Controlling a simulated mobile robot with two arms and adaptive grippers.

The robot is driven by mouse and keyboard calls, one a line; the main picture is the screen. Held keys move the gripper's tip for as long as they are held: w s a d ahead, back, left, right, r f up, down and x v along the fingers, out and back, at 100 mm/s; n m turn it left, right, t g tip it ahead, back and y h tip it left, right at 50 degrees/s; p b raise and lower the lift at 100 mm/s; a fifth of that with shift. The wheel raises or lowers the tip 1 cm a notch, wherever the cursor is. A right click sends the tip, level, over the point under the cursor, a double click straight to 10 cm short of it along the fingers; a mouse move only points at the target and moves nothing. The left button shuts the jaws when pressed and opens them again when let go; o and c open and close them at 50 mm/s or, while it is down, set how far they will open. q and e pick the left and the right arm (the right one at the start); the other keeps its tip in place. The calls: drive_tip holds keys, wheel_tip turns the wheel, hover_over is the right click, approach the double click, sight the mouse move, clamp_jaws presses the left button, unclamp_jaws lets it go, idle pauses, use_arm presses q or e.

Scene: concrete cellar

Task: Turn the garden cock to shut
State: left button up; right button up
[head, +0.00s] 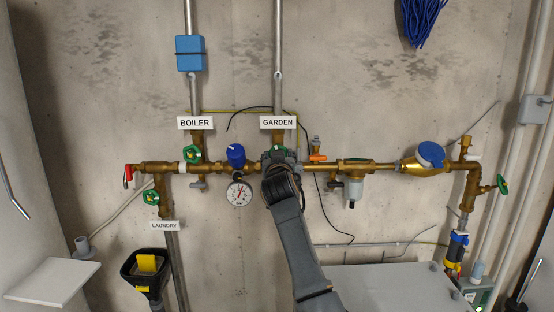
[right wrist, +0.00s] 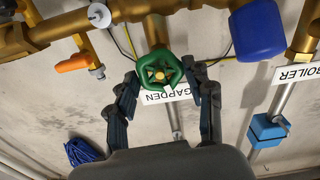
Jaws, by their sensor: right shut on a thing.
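The garden cock's green handwheel (right wrist: 160,72) sits on a brass valve body below the GARDEN sign (head: 278,122). In the right wrist view, which is upside down, my right gripper (right wrist: 165,78) has its two dark fingers on either side of the wheel's rim, shut on it. In the head view my right gripper (head: 279,158) covers most of the wheel; only a little green (head: 277,149) shows above it. How far the cock is turned cannot be told. My left gripper is not in view.
To the left are the BOILER handwheel (head: 192,154), a blue cap (head: 235,154), a gauge (head: 239,193) and the LAUNDRY handwheel (head: 151,197). To the right are an orange lever (head: 318,158), a filter (head: 354,188) and a blue-lidded meter (head: 431,155). A brass pipe joins them.

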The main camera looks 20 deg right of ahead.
drive_tip(key=shift+f, duration=0.15)
drive_tip(key=m+b, duration=0.2)
drive_tip(key=m, duration=0.2)
drive_tip(key=shift+m, duration=0.3)
drive_tip(key=m, duration=0.4)
drive_tip(key=shift+m+b, duration=0.3)
drive_tip(key=shift+b, duration=0.05)
